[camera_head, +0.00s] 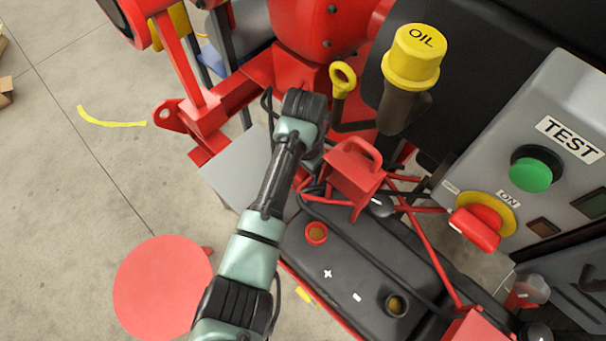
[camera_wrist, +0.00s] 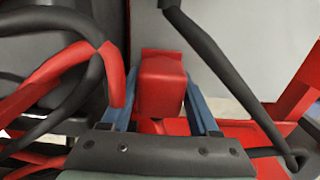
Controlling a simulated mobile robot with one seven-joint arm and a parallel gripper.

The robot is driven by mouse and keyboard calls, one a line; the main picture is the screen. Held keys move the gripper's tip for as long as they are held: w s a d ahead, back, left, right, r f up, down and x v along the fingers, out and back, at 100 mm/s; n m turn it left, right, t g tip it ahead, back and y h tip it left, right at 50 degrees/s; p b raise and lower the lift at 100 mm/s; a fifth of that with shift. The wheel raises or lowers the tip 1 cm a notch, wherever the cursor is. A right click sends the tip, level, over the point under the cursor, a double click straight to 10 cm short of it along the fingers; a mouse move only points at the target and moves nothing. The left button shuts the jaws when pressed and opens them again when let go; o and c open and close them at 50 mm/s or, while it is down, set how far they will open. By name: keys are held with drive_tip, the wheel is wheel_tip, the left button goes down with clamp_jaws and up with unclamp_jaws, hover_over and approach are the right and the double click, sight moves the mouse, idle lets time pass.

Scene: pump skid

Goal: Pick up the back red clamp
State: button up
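One red clamp-like block with a loop handle (camera_head: 352,170) stands at the back end of the black battery. Another red block (camera_head: 475,326) is partly cut off at the battery's near right corner. I take the back one to be the back red clamp. In the wrist view a red block (camera_wrist: 161,86) sits between the two blue-grey fingers of my gripper (camera_wrist: 161,92). I cannot tell for sure that it is the same block. The fingers flank it closely; whether they press on it is unclear. In the head view my wrist hides the fingers.
The black battery (camera_head: 345,262) has a red-ringed terminal (camera_head: 316,233). Red and black cables cross around it, also close by in the wrist view (camera_wrist: 107,70). The yellow oil cap (camera_head: 412,57), yellow dipstick ring (camera_head: 342,78) and grey control panel (camera_head: 545,150) stand nearby.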

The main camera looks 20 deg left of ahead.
clamp_jaws()
drive_tip(key=shift+r, duration=0.15)
wheel_tip(320, 180, up, 10)
drive_tip(key=shift+f+p, duration=0.1)
drive_tip(key=shift+p, duration=0.7)
